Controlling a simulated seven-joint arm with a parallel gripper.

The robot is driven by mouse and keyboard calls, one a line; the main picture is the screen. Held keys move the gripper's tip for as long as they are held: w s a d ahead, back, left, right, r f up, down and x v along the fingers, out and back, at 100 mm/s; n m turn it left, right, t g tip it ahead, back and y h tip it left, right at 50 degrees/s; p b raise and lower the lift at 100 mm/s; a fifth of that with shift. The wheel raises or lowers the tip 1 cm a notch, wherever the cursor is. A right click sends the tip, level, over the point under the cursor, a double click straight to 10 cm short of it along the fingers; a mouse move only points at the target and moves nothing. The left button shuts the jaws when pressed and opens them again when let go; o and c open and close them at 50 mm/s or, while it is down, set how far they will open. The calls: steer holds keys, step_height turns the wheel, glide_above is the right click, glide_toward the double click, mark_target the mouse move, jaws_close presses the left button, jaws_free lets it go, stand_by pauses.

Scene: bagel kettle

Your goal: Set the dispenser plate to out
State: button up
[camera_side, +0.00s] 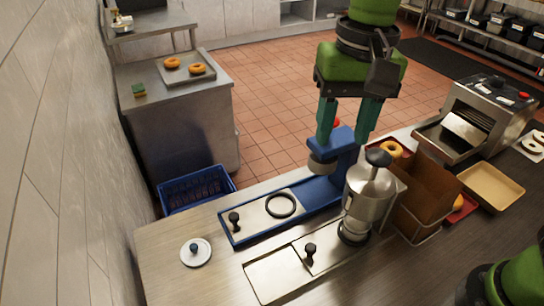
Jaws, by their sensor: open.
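A blue stand (344,143) with a grey round head and a red spot behind its top rises from a long blue base. In that base lies a flat metal plate (258,219) with a black ring (281,205) and, at its left end, an upright black knob (234,220). A second metal plate (336,250) with a black knob (310,251) sits in the counter in front. I cannot tell for certain which is the dispenser plate. My gripper (344,138) is open, pointing down, its green fingers either side of the blue stand's top in the picture; contact is unclear.
A steel canister (367,200) with a black top stands right of the blue base. A brown board (426,196), a bagel (391,149), a tan tray (491,187) and a toaster-like machine (488,110) are farther right. A white lid (196,252) lies left; a blue crate (196,187) is behind.

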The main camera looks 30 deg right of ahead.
steer(key=a+f, duration=0.1)
steer(key=a, duration=0.2)
glide_toward(310, 247)
step_height(310, 247, down, 10)
steer(key=shift+w+f, duration=0.1)
steer(key=shift+w, duration=0.05)
steer(key=shift+c, duration=0.3)
jaws_close()
steer(key=shift+a, duration=0.15)
